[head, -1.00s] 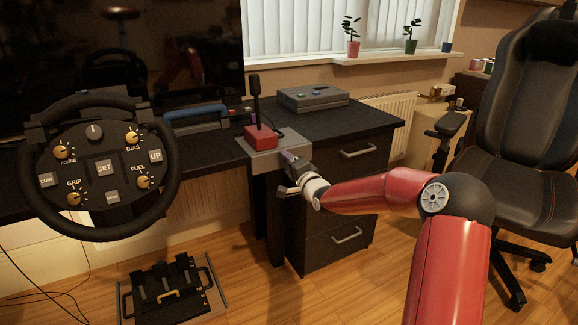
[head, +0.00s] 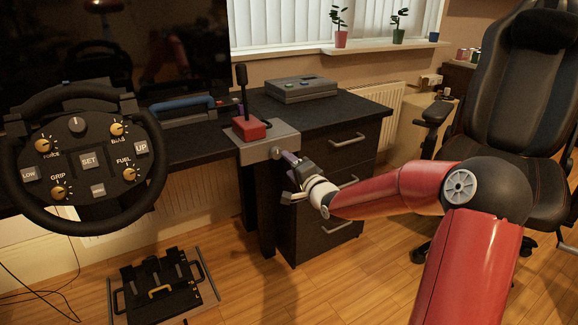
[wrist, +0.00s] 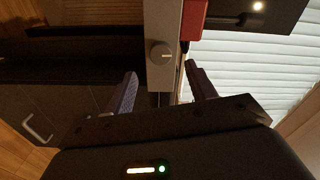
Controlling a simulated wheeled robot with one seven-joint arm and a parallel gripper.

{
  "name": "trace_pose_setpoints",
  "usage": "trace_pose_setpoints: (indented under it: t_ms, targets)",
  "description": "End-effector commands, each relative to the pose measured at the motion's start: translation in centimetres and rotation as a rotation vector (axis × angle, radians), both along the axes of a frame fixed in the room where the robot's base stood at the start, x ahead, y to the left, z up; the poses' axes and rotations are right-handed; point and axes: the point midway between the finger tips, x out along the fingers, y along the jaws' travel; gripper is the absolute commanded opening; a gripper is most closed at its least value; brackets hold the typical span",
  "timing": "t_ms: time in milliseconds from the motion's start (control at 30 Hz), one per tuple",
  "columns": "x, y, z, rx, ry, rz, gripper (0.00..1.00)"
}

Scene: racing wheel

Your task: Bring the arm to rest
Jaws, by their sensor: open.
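My gripper (head: 283,172) is in front of the desk's drawer unit, just below and in front of the grey plate that carries the red shifter. In the wrist view my gripper (wrist: 160,88) has its two purple-grey fingers spread apart, with nothing held between them. A round grey knob (wrist: 161,53) on the plate's edge lies ahead of the fingers, apart from them; it also shows in the head view (head: 276,153). My red arm reaches in from the lower right, bent at the elbow.
The red shifter (head: 249,128) stands upright on its grey plate (head: 283,136). A steering wheel (head: 142,180) is at the left, pedals (head: 190,290) on the floor. A black chair (head: 535,105) stands at the right, behind my arm. Floor between drawers and chair is clear.

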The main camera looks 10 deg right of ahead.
Motion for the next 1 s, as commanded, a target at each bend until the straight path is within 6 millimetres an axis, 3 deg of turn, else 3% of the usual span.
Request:
trace_pose_setpoints:
  t_ms: [167,267,367,467,700,1000]
  targets:
    - [-0.1,0.3,0.0,-0.023,0.008,0.001,0.56]
    - [-0.8,1.4,-0.6,-0.131,0.054,0.004,0.56]
    - [-2.6,2.6,-1.3,-0.336,0.138,0.006,0.56]
    - [-5.7,3.1,-1.7,-0.585,0.242,0.002,0.56]
    - [-15.9,2.0,0.2,-1.044,0.473,0.008,0.56]
    - [-32.2,1.2,2.1,-1.276,0.679,0.195,0.56]
